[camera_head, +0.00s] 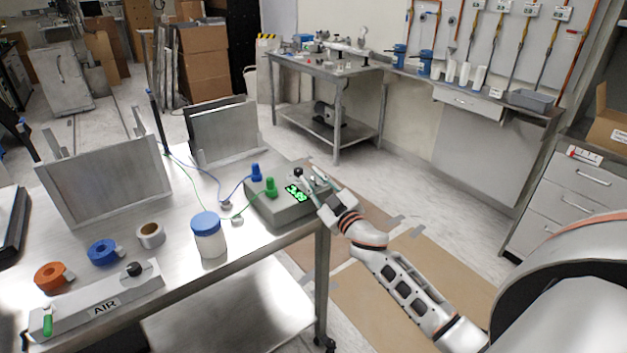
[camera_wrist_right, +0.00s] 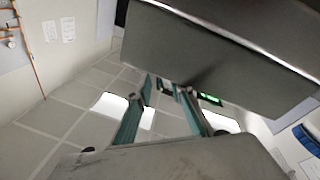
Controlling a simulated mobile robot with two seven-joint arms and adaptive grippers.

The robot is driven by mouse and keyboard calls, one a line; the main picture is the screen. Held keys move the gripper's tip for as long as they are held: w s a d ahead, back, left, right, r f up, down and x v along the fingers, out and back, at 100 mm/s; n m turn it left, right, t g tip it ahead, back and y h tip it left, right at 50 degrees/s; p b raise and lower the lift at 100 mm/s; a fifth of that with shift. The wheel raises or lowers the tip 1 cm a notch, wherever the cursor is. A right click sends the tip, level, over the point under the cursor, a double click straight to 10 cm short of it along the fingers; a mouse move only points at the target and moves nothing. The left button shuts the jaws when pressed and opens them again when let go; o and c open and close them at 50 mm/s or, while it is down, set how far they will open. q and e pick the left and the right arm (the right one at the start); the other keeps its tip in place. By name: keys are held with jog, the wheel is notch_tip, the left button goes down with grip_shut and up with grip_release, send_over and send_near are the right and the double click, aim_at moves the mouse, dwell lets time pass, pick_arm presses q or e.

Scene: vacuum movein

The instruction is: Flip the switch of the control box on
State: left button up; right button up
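The grey control box (camera_head: 262,209) sits at the right end of the metal table, with a lit green display (camera_head: 296,193) and small black knobs on top. The green display also shows in the right wrist view (camera_wrist_right: 210,98). My right gripper (camera_head: 319,183) is at the box's right side, close to its top edge. The switch is not clear behind the gripper, and contact cannot be told. My left gripper is not in view.
A blue plug (camera_head: 257,172) and a green plug (camera_head: 270,187) stand on the box with wires. A white jar with a blue lid (camera_head: 206,236), tape rolls (camera_head: 103,252) and an AIR bar (camera_head: 104,306) share the table (camera_head: 180,276).

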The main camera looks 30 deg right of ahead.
jog(key=shift+f, duration=0.1)
